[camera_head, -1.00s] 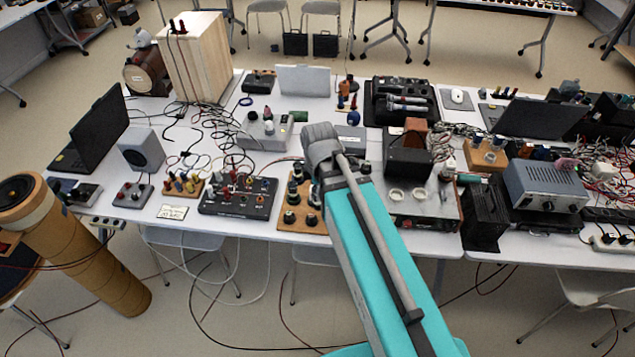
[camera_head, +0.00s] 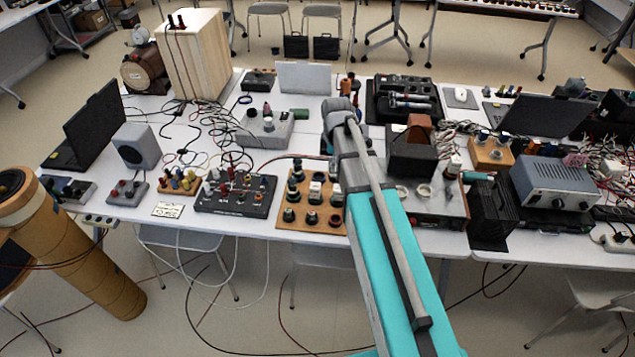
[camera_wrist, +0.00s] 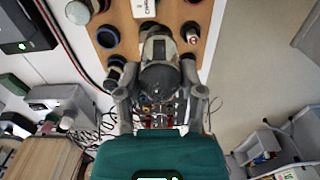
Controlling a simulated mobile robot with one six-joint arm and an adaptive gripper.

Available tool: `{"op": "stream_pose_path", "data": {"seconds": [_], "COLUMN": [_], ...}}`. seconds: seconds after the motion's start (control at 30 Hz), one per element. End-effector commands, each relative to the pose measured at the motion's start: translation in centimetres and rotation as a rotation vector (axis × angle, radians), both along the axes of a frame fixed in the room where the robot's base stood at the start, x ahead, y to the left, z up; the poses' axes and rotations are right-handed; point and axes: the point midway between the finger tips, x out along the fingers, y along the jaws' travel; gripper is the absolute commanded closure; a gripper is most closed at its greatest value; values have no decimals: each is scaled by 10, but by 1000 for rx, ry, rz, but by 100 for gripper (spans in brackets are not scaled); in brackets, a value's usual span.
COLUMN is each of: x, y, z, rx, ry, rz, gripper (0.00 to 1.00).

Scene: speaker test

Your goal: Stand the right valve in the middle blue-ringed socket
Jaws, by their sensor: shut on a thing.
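My gripper (camera_wrist: 163,92) is shut on a dark, rounded valve (camera_wrist: 166,72) with a grey upper part, its fingers on either side of it. The valve hangs over or near the wooden socket board (camera_wrist: 204,55); I cannot tell whether it touches it. A dark socket with a bluish rim (camera_wrist: 108,37) shows at the board's left; I cannot tell whether it is the middle one. In the head view the board (camera_head: 283,221) lies at the table's front edge with several dark and pale parts on it. My arm hides the gripper and held valve there.
A black panel with coloured knobs (camera_head: 236,208) stands left of the board. A metal-topped box with rings (camera_head: 440,205) stands to its right, partly behind my arm. A grey box (camera_head: 265,130) and loose cables lie behind.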

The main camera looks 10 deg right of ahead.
Motion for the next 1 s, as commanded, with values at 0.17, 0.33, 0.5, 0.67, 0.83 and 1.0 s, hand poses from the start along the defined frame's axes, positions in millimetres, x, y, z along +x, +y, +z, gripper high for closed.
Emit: {"op": "stream_pose_path", "data": {"seconds": [0.17, 0.33, 0.5, 0.67, 0.83, 1.0], "x": [-1, 4, 22, 48, 78, 98], "y": [1, 1, 4, 8, 12, 16], "z": [1, -2, -11, -24, -37, -53], "rx": [0, 0, 0, 0, 0, 0], "ry": [0, 0, 0, 0, 0, 0], "rz": [2, 3, 3, 4, 5, 5], "gripper": [100, 100, 100, 100, 100, 100]}}
